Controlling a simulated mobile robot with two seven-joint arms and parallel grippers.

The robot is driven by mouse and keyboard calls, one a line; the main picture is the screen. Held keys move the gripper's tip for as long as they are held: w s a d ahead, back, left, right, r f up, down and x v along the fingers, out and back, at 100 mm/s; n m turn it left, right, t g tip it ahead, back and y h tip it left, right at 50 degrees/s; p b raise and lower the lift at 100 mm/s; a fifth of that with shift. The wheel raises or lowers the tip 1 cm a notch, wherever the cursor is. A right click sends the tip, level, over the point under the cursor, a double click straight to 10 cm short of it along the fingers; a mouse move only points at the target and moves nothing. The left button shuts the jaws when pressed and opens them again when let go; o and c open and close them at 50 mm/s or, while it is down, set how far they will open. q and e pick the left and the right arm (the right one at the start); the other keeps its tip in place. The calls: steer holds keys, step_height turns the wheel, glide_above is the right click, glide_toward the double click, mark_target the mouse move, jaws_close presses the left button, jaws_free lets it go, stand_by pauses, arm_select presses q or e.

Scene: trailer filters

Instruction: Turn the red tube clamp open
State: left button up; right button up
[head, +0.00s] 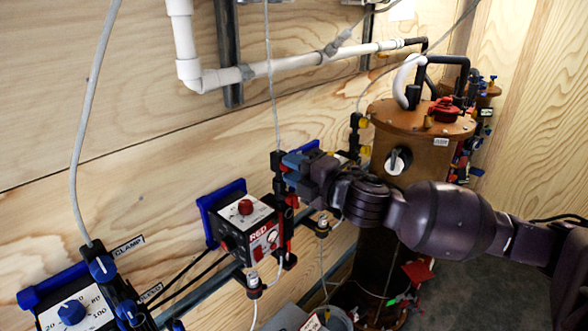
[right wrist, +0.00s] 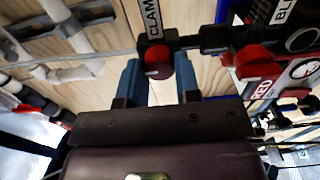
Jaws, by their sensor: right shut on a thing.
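The red tube clamp (right wrist: 158,62) shows in the right wrist view as a round red knob on a black fitting, under a label that reads "CLAM". My right gripper (right wrist: 159,76) has its two blue fingers on either side of the knob and is shut on it. In the head view my right gripper (head: 288,164) reaches in from the right to the black tube fitting above the RED box, and it mostly hides the knob. How far the clamp is turned cannot be told. My left gripper is not in view.
The RED control box (head: 248,226) with a red knob is mounted on the wooden wall just below left of my gripper. A blue-knobbed box (head: 72,312) and blue clamp (head: 102,267) are at lower left. A copper-coloured tank (head: 400,150) stands behind my right arm. White pipe (head: 290,62) runs above.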

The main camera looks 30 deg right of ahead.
steer(key=o, duration=0.9)
steer(key=shift+b+v, duration=1.15)
steer(key=shift+v, duration=4.25)
